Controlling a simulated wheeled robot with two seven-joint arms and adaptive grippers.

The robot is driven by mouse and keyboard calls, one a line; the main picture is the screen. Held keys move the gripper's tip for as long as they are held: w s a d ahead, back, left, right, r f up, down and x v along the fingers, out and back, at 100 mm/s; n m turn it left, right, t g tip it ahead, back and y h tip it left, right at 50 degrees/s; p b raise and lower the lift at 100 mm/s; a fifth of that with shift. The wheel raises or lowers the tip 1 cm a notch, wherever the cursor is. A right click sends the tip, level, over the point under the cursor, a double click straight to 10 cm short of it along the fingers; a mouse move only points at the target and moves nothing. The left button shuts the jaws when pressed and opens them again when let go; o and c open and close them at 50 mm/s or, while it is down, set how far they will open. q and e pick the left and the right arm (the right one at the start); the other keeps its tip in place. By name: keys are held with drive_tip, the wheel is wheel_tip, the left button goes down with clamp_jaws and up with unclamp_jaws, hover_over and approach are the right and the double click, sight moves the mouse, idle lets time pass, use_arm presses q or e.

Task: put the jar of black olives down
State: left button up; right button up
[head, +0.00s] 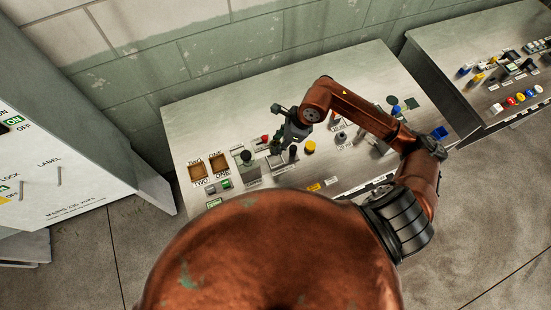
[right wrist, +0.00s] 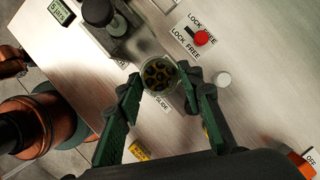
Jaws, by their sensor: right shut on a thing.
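The jar of black olives (right wrist: 160,75) is a small round clear jar seen from above in the right wrist view, with dark olives inside. My right gripper (right wrist: 164,84) is shut on it, with one green finger on each side of the jar. In the head view my right gripper (head: 285,135) is over the left-middle part of the sloping grey panel (head: 205,115). The jar is hard to make out there. I cannot tell whether its base touches the panel. My left gripper is not in view.
Two brown square wells, marked ONE (head: 218,166) and TWO (head: 197,172), are at the panel's left. In the right wrist view a metal block with a black knob (right wrist: 116,24) stands close by the jar.

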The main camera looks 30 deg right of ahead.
wheel_tip(320, 180, down, 6)
drive_tip(key=shift+s+f, duration=0.1)
drive_tip(key=shift+f, duration=1.7)
clamp_jaws()
drive_tip(key=o, duration=1.2)
unclamp_jaws()
drive_tip(key=shift+d, duration=0.1)
drive_tip(key=v, duration=1.2)
drive_tip(key=shift+r, duration=0.15)
